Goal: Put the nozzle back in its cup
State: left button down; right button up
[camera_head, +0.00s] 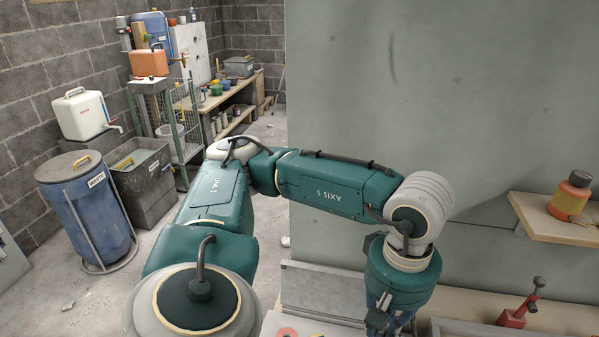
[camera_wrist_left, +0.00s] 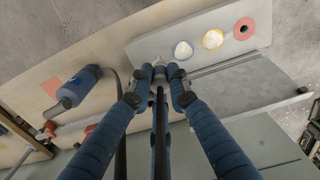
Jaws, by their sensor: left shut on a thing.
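My left gripper (camera_head: 390,324) reaches down over the bench at the bottom of the head view; its tips are hidden there. A dark hose-like strip runs between the fingers. The nozzle's far end is hard to make out. A pale panel just beyond the tips bears a white-centred round (camera_wrist_left: 183,50), a yellow-rimmed round (camera_wrist_left: 213,39) and a red ring (camera_wrist_left: 243,29). I cannot tell which is the cup. My right gripper is out of view.
A blue cylinder with a grey end (camera_wrist_left: 78,86) lies left of the fingers on the wooden bench (camera_wrist_left: 45,75). A red tool (camera_head: 520,306) and a shelf (camera_head: 550,232) with an orange container (camera_head: 570,200) are at right. A grey-green wall (camera_head: 440,90) stands behind the arm.

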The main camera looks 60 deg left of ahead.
pick_arm(q)
jog(key=s+a+f+n+b, duration=0.1)
jog(key=s+a+n+b, duration=0.4)
jog(key=n, duration=1.2)
jog(key=s+a+f+n+b, duration=0.15)
jog(key=s+a+n, duration=0.65)
jog(key=n, duration=0.9)
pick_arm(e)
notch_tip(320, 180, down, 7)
pick_arm(q)
jog(key=shift+w+d+r+m+p, duration=0.6)
jog(key=shift+w+d+m+p, duration=0.4)
jog(key=shift+w+d+p, duration=3.75)
jog(key=shift+w+a+m+p, duration=0.9)
jog(key=shift+w+a+p, duration=0.45)
jog(key=shift+w, duration=9.75)
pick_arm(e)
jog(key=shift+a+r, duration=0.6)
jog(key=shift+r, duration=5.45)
pick_arm(q)
notch_tip(320, 180, down, 9)
jog(key=m+b, duration=0.2)
jog(key=b, duration=0.4)
jog(key=shift+r, duration=0.2)
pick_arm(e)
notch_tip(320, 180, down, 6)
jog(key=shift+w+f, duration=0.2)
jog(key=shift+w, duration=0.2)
